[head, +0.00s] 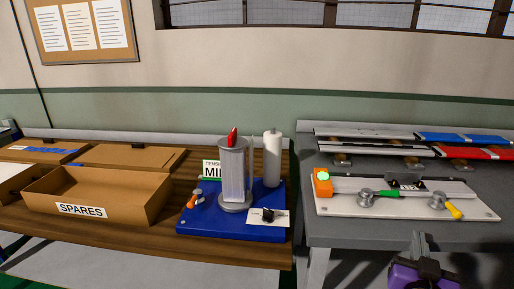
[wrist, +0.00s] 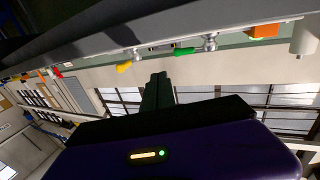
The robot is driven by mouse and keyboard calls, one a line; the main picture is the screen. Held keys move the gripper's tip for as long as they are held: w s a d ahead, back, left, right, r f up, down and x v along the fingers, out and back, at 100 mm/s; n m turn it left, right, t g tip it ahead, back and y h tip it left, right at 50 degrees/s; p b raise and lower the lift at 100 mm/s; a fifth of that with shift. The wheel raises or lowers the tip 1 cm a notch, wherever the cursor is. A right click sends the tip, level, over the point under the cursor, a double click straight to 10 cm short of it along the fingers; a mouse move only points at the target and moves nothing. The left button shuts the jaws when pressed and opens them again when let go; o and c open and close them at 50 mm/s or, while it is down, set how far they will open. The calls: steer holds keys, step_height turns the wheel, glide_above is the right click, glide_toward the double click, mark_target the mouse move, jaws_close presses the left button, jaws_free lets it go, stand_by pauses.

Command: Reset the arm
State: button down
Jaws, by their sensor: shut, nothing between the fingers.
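My gripper (head: 419,240) is at the lower right of the head view, in front of the grey bench (head: 345,232). Its dark fingers point up and its purple body is cut off by the lower edge. In the wrist view my gripper (wrist: 160,78) has its fingers together with nothing between them. That view is turned over, with the bench edge (wrist: 150,36) across the top. The gripper appears clear of the clamps.
A white fixture plate (head: 345,208) on the grey bench carries an orange box (head: 322,184), a green-handled clamp (head: 388,194) and a yellow-handled clamp (head: 453,211). Blue and red profiles lie behind. A wooden bench left holds a blue base (head: 205,223) and a SPARES box (head: 120,211).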

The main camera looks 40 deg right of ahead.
steer(key=w+a+f+n+t+y+p, duration=0.1)
steer(key=w+a+n+t+y, duration=0.4)
steer(key=a, duration=0.5)
steer(key=w+a+f+n+t+y+p, duration=0.15)
steer(key=w+a+n+t+y, duration=0.3)
steer(key=a, duration=0.45)
steer(key=s+a+f+n+y+p, duration=0.2)
steer(key=s+a+n+y, duration=0.2)
steer(key=s+a+y, duration=0.3)
steer(key=s+a, duration=0.5)
steer(key=a, duration=0.3)
steer(key=shift+s+a+f+n+p, duration=0.3)
steer(key=shift+a+f+n+p, duration=0.05)
steer(key=shift+a, duration=0.05)
steer(key=shift+g+y, duration=0.25)
